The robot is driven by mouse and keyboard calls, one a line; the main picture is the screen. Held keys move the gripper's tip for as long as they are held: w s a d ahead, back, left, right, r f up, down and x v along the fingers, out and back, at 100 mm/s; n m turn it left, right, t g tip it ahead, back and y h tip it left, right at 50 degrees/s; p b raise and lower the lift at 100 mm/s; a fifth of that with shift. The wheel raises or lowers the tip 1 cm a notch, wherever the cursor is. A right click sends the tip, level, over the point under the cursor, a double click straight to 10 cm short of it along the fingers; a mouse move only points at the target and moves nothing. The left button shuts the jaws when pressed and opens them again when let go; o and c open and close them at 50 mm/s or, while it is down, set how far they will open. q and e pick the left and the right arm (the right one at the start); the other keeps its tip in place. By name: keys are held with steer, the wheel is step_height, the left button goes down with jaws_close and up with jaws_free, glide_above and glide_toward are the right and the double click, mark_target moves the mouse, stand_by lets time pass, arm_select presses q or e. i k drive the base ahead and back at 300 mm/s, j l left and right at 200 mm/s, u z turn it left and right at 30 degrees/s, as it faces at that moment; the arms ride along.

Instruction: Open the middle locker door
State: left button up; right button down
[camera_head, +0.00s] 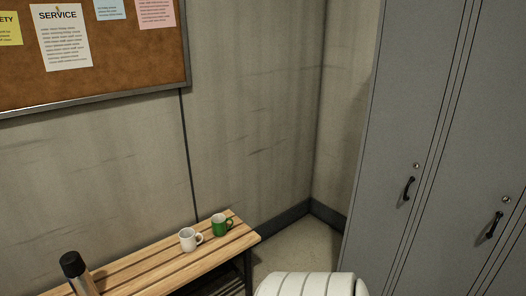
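Grey metal lockers stand along the right side. The leftmost locker door (403,110) is shut, with a black handle (408,189) and a small round lock above it. The door to its right (490,130) also looks shut, with its own black handle (494,225) and lock. It is cut off by the right edge of the view and may be the middle locker door; no third door shows. Neither of my grippers is in view.
A wooden slatted bench (160,266) stands against the wall, holding a white mug (187,240), a green mug (219,226) and a dark-capped bottle (76,268). A cork board (110,65) hangs above. Some bare floor (300,243) shows between bench and lockers.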

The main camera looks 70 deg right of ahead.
mark_target(479, 181)
steer(key=z, duration=3.2)
